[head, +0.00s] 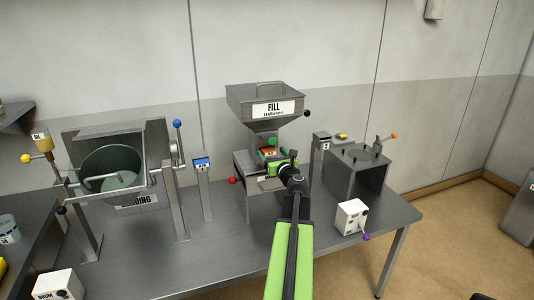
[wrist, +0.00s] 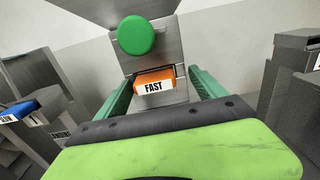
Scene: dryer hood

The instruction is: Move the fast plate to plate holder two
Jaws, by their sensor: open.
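The fast plate is an orange block with a white FAST label (wrist: 154,84), seated in a slot of the grey machine below a round green button. In the head view its orange edge (head: 267,153) shows under the FILL hopper, partly covered by my gripper. My gripper (head: 275,160) is open. In the wrist view its two green fingers (wrist: 160,78) stand on either side of the plate; I cannot tell whether they touch it. A grey post (head: 321,143) stands right of the machine; its marking is too small to read, so I cannot tell which holder is two.
A post with a blue plate (head: 201,162) stands left of the hopper (head: 265,100). A white control box (head: 351,217) stands at the front right.

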